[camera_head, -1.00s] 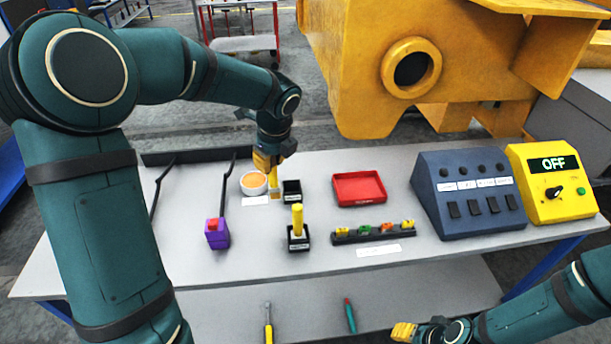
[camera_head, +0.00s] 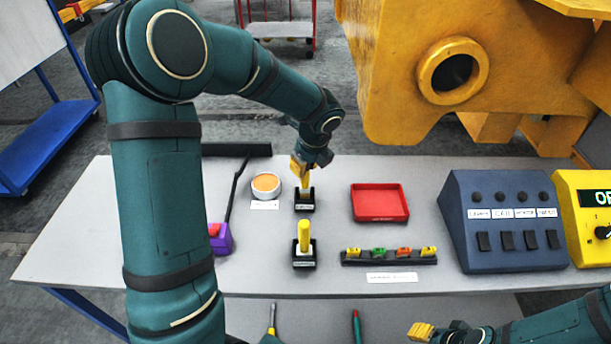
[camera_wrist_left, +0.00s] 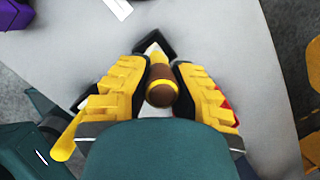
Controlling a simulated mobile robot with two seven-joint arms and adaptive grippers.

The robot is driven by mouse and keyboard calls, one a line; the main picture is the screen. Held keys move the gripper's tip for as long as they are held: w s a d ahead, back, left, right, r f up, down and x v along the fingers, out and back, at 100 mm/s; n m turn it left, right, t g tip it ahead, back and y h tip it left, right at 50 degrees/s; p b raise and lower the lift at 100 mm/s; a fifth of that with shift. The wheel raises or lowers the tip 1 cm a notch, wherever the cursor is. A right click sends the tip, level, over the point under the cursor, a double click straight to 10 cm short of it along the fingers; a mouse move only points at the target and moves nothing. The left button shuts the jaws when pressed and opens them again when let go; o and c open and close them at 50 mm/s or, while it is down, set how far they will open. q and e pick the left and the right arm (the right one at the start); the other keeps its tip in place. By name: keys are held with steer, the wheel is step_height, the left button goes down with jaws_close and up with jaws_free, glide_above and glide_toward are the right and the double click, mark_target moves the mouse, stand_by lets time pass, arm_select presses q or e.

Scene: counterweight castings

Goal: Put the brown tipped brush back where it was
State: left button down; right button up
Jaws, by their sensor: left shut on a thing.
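My left gripper (camera_head: 302,172) is shut on the brown tipped brush (camera_head: 305,187), held upright at the back black holder (camera_head: 304,207). Its lower end is at the holder's opening; I cannot tell if it rests on the bottom. In the left wrist view the brush's rounded brown end (camera_wrist_left: 161,93) shows between the yellow fingers (camera_wrist_left: 160,88), with part of a black holder (camera_wrist_left: 153,42) beyond. A second, yellow-handled brush (camera_head: 304,235) stands in the front black holder (camera_head: 304,259). My right gripper (camera_head: 421,332) is low at the right; its finger opening is unclear.
A white bowl with orange contents (camera_head: 266,185) is just left of the back holder. A red tray (camera_head: 380,203) lies to the right. A dark rack of coloured pieces (camera_head: 389,256), a blue switch box (camera_head: 505,220) and a purple block (camera_head: 221,240) stand nearby.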

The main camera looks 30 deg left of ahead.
mark_target(305, 187)
arm_select(q)
step_height(305, 187, down, 3)
steer(key=shift+f, duration=0.15)
steer(key=c, duration=1)
jaws_free()
steer(key=shift+b, duration=0.3)
steer(key=p+v, duration=0.1)
steer(key=v, duration=1.1)
steer(key=shift+p, duration=0.35)
